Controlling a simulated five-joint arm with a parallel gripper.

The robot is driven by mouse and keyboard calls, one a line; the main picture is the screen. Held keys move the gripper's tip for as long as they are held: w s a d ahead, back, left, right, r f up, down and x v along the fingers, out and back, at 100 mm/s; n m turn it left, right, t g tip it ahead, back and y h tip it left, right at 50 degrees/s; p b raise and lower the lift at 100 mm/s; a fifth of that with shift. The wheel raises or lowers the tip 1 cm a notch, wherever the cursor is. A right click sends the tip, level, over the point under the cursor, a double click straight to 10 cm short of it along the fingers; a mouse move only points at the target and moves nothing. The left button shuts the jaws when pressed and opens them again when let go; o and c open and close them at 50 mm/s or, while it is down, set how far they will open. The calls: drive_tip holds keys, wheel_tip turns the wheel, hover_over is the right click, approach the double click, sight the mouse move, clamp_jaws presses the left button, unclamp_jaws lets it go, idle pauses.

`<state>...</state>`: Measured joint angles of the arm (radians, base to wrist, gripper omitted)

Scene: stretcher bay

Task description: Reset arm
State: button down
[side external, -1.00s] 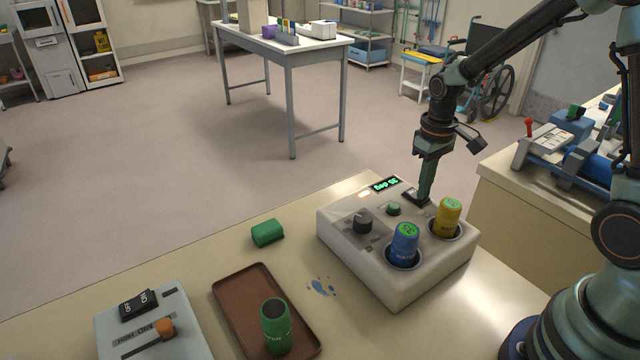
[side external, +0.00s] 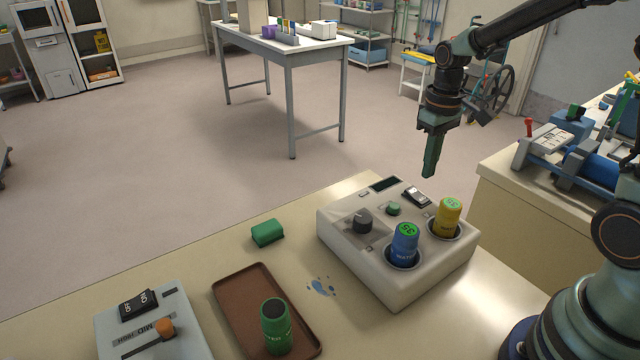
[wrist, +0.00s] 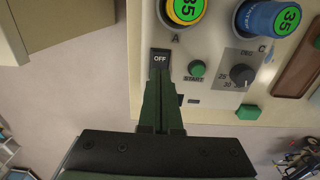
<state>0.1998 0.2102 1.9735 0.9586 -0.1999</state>
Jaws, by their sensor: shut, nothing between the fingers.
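My gripper (side external: 430,170) is shut and empty. It hangs above the far side of the beige warmer box (side external: 372,272), apart from it. In the wrist view my gripper (wrist: 162,95) points toward the rocker switch (wrist: 160,60), which reads OFF. The same rocker switch (side external: 416,196) shows at the box's back right in the side view. The box's display (side external: 384,184) is dark. A yellow bottle (side external: 447,218) and a blue bottle (side external: 404,246), both marked 35, stand in its wells. A black knob (side external: 362,221) and a green button (side external: 393,209) sit on its top.
A brown tray (side external: 232,300) holds a green bottle (side external: 276,326). A grey slider box (side external: 190,338) stands at the front left. A green block (side external: 267,233) and a small blue spill (side external: 320,287) are on the table. A side counter (side external: 500,200) stands at the right.

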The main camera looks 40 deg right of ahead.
drive_tip(key=shift+r, duration=0.8)
drive_tip(key=s+a+r+t, duration=0.5)
drive_tip(key=s+a+r, duration=0.2)
drive_tip(key=s+r, duration=0.1)
drive_tip(key=shift+s+a+r+t, duration=0.25)
drive_tip(key=shift+r+t, duration=0.05)
drive_tip(key=shift+r, duration=0.25)
idle(0.3)
